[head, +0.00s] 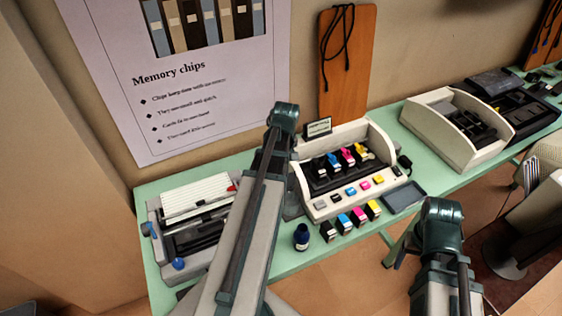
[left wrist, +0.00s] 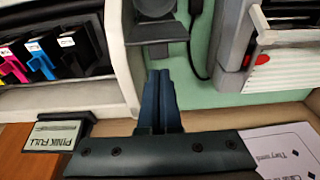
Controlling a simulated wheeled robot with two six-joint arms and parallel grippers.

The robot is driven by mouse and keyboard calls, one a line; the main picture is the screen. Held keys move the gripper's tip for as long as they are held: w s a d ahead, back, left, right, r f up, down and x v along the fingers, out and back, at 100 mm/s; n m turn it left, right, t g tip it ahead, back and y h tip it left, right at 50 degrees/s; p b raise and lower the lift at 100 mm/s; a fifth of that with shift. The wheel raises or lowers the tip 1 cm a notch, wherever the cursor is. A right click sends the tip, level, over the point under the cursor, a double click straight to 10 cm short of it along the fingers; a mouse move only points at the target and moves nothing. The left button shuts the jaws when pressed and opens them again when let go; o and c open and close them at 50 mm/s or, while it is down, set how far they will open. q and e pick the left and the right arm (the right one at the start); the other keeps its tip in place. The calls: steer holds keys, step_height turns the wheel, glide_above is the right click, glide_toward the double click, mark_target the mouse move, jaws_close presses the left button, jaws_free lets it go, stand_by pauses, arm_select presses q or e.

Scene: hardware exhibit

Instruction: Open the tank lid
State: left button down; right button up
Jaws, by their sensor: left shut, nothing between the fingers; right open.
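The grey tank (left wrist: 152,10) stands close beside the white ink station; a dark flat piece, seemingly its lid or lid tab (left wrist: 158,36), faces my left gripper. In the head view the tank (head: 293,206) is mostly hidden behind my left arm. My left gripper (left wrist: 160,75) is shut and empty, its fingertips just short of that dark piece; I cannot tell whether they touch. The left fingers do not show in the head view. My right arm stands at the lower right of the head view, away from the tank; its gripper is open, its fingers barely discernible there.
The ink station (head: 345,195) holds coloured cartridges, with several more in front. A dark blue bottle (head: 301,237) stands near the table's front edge. A printer (head: 195,225) is left, a shallow grey tray (head: 404,197) right. A sign (left wrist: 57,135) stands behind the station.

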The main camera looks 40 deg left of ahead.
arm_select(q)
steer(key=shift+r, duration=0.4)
arm_select(e)
steer(key=shift+r, duration=0.4)
arm_select(q)
steer(key=shift+w+a, duration=0.1)
step_height(320, 180, up, 10)
steer(key=p, duration=1)
steer(key=shift+a+f, duration=0.15)
steer(key=shift+f, duration=0.1)
arm_select(e)
step_height(320, 180, up, 10)
steer(key=a, duration=0.1)
steer(key=shift+a+f, duration=0.15)
steer(key=shift+f, duration=0.1)
steer(key=shift+s, duration=0.1)
